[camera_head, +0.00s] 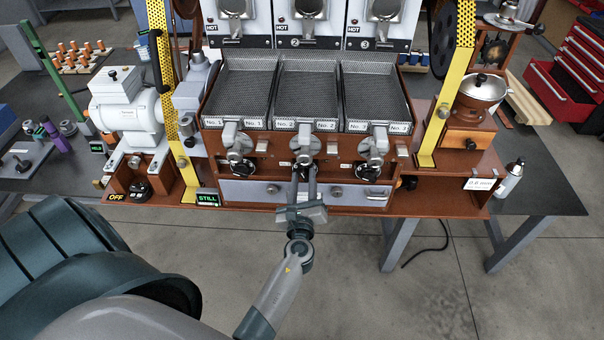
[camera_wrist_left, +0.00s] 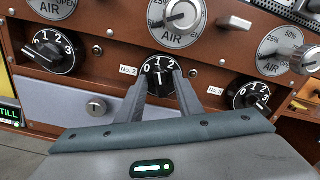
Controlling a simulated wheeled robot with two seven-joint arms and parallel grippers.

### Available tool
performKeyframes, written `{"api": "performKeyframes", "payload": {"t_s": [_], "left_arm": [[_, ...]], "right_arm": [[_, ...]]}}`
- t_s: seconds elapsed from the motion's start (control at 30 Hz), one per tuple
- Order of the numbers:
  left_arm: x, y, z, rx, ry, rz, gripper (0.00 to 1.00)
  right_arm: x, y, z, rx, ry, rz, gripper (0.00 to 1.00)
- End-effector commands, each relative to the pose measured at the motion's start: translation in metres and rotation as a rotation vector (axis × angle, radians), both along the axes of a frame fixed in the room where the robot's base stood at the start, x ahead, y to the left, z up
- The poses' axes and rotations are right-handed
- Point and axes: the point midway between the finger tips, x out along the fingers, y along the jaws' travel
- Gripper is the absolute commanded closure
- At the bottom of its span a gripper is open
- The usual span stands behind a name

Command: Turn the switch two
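Switch two is a round black dial with white numbers, beside a "No. 2" label, in the middle of the left wrist view (camera_wrist_left: 158,68). A white mark shows on it near the 1. My left gripper (camera_head: 304,172) reaches up to the middle of the roaster front. In the left wrist view its two fingers (camera_wrist_left: 161,80) stand apart, one on each side of the dial's lower part, with dark dial face visible between them. I cannot tell whether they touch it. The fingertips partly hide the dial. My right gripper is not in view.
Similar black dials stand left (camera_wrist_left: 54,50) and right (camera_wrist_left: 249,95), with silver AIR knobs (camera_wrist_left: 180,16) close above. A grey drawer front (camera_head: 245,191) with a lock lies below. Mesh trays (camera_head: 308,88) sit above. The floor in front (camera_head: 400,300) is clear.

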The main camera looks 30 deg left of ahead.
Motion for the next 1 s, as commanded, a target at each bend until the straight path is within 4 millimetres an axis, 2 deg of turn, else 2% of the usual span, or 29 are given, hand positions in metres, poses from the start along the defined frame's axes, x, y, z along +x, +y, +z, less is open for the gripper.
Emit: {"api": "performKeyframes", "payload": {"t_s": [0.27, 0.4, 0.43, 0.77, 1.0], "left_arm": [[0.0, -0.001, 0.0, 0.0, 0.0, 0.0, 0.67], [0.0, 0.0, 0.0, 0.0, 0.0, 0.0, 0.98], [0.0, 0.0, 0.0, 0.0, 0.0, 0.0, 1.0], [0.0, 0.0, -0.001, -0.015, -0.01, -0.001, 1.0], [0.0, 0.0, -0.002, -0.088, -0.055, 0.0, 1.0]], "right_arm": [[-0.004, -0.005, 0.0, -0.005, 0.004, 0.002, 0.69], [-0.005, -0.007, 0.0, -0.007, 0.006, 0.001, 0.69], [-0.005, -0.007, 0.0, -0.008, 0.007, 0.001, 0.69], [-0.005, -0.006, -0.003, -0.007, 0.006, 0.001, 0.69], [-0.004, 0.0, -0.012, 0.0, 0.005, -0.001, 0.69]]}}
